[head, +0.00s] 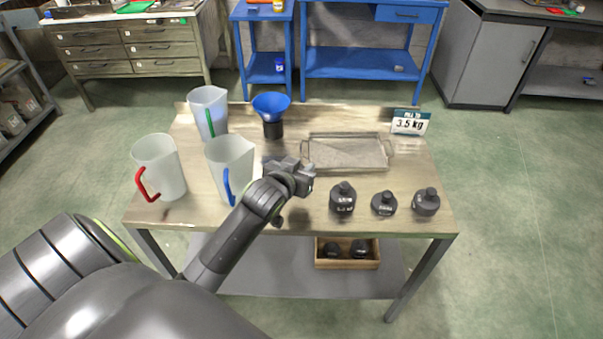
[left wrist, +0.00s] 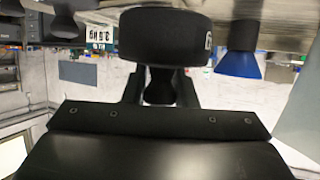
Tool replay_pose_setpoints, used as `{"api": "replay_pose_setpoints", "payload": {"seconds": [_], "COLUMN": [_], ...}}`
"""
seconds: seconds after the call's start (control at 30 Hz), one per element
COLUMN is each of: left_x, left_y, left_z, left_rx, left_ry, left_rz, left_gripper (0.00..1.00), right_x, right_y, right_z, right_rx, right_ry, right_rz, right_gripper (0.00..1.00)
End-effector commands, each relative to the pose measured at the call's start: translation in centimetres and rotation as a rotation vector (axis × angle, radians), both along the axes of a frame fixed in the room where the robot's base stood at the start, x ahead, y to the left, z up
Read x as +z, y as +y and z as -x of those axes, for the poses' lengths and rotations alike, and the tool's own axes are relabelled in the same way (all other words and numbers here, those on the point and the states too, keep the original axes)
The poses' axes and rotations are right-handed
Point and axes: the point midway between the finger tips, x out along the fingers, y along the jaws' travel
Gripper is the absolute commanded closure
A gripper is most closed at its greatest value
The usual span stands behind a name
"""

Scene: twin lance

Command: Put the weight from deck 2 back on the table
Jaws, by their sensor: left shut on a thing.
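My left gripper (head: 297,177) is above the middle of the wooden table (head: 290,221), left of the wire-rimmed tray (head: 345,168). In the left wrist view my gripper (left wrist: 160,86) is shut on the narrow neck of a dark round weight (left wrist: 163,36). In the head view I cannot clearly make out this held weight behind the gripper and arm. Three other dark weights, a left one (head: 343,199), a middle one (head: 384,204) and a right one (head: 426,203), stand at the table's front right. My right gripper is not in view.
Jugs with red (head: 160,168), blue (head: 230,165) and green (head: 209,112) handles stand at the left. A blue funnel (head: 271,104) and a 3.5 kg sign (head: 410,122) stand at the back. A wooden box (head: 347,264) of dark weights is on the lower shelf.

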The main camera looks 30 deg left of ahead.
Motion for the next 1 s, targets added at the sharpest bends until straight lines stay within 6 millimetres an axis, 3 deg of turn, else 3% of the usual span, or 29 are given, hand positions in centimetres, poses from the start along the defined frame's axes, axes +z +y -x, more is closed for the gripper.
{"api": "replay_pose_setpoints", "payload": {"seconds": [0.57, 1.0], "left_x": [-6.1, -6.7], "left_y": [-0.1, -0.1], "left_z": [-0.1, -0.1], "left_rx": [-0.002, -0.003], "left_ry": [-0.007, -0.010], "left_rz": [-0.003, -0.003], "left_gripper": [1.00, 1.00], "right_x": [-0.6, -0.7], "right_y": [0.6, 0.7], "right_z": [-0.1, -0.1], "right_rx": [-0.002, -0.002], "right_ry": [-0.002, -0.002], "right_rz": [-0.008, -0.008], "right_gripper": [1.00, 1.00]}}
